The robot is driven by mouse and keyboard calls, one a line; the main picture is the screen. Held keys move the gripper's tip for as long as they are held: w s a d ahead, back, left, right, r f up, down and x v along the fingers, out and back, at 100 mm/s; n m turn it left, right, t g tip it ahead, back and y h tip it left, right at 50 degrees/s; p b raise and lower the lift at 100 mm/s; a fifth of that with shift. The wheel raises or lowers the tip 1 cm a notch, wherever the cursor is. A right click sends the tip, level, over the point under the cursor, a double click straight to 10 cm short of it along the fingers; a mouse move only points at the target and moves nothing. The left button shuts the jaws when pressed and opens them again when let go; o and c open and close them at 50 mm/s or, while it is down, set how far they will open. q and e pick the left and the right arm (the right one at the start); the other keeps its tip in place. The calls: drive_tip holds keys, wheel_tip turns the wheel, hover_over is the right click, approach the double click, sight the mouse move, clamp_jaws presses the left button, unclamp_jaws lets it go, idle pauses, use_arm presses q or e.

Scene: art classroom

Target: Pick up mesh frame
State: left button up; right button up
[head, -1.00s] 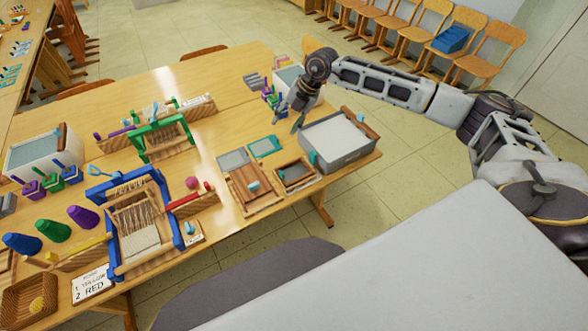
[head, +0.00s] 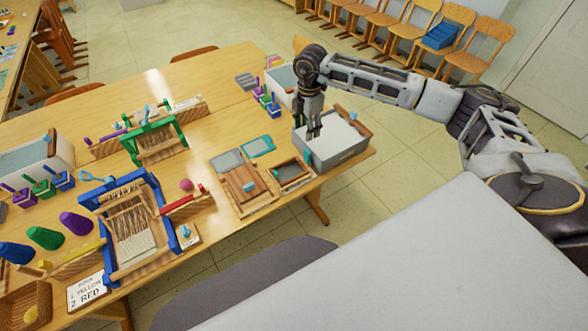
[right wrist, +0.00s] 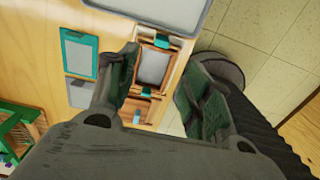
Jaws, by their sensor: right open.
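The mesh frame (head: 293,174), a small wooden frame around a grey mesh with a teal tab, lies flat near the table's right front edge. In the right wrist view the mesh frame (right wrist: 153,66) shows between my two fingers, beyond their tips. In the right wrist view the gripper (right wrist: 157,75) is open and empty, apart from the frame. My left gripper is not in view.
The grey tub (head: 345,155) stands close behind the frame. A wooden board (head: 240,184) lies to its left, with a grey panel (head: 227,160) and a teal-edged panel (head: 258,146) behind. Looms, including a blue one (head: 161,185), fill the left side.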

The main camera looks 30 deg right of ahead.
sight(307, 152)
idle(0.3)
wheel_tip(307, 152, down, 9)
drive_tip(key=shift+r+p, duration=0.2)
drive_tip(key=shift+p, duration=0.25)
idle(0.4)
drive_tip(key=shift+d+f+p, duration=0.2)
drive_tip(key=shift+f+p, duration=0.3)
drive_tip(key=shift+f, duration=2.1)
